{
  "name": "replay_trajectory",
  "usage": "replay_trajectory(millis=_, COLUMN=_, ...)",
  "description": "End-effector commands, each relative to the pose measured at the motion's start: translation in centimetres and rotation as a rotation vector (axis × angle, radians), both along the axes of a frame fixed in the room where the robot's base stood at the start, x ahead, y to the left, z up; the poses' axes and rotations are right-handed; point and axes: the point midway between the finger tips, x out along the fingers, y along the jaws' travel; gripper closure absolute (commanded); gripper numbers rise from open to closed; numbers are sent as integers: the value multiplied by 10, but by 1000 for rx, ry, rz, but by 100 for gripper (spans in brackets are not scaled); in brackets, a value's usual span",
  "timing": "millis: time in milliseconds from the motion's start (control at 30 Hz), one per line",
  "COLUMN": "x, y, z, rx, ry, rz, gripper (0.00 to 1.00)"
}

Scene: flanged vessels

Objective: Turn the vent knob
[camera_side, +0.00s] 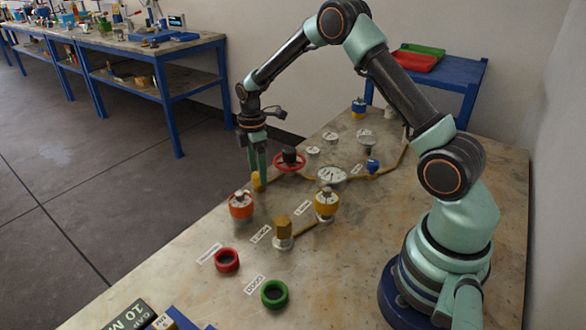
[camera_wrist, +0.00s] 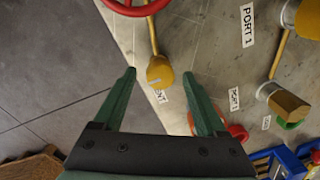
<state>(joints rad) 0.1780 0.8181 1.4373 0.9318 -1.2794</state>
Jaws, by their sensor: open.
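The vent knob (camera_wrist: 160,72) is a small yellow knob at the end of a brass-coloured pipe, with a partly hidden label ending in "NT" beside it. In the wrist view it shows between the tips of my two green fingers, with gaps on both sides. My gripper (camera_wrist: 159,76) is open and empty. In the side view my gripper (camera_side: 257,165) points down over the yellow knob (camera_side: 256,181), and the fingers hide part of it. I cannot tell the exact height gap between fingertips and knob.
A red handwheel (camera_side: 290,161) stands right behind the knob. An orange-and-white capped vessel (camera_side: 240,206) is in front of it. A yellow vessel (camera_side: 326,204), a brass hex fitting (camera_side: 283,229), and red (camera_side: 227,261) and green (camera_side: 274,294) rings are nearer. The table's left edge is close.

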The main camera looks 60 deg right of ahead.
Motion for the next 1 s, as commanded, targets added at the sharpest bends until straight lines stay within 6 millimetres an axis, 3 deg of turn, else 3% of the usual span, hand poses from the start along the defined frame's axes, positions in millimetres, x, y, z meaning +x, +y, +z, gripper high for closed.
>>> replay_trajectory(millis=333, x=0, y=0, z=-4, rx=0, ry=0, rz=0, gripper=26)
replay_trajectory(millis=367, x=0, y=0, z=-4, rx=0, ry=0, rz=0, gripper=34)
replay_trajectory(millis=533, x=0, y=0, z=-4, rx=0, ry=0, rz=0, gripper=99)
replay_trajectory(millis=1000, x=0, y=0, z=-3, rx=-5, ry=0, rz=-94, gripper=100)
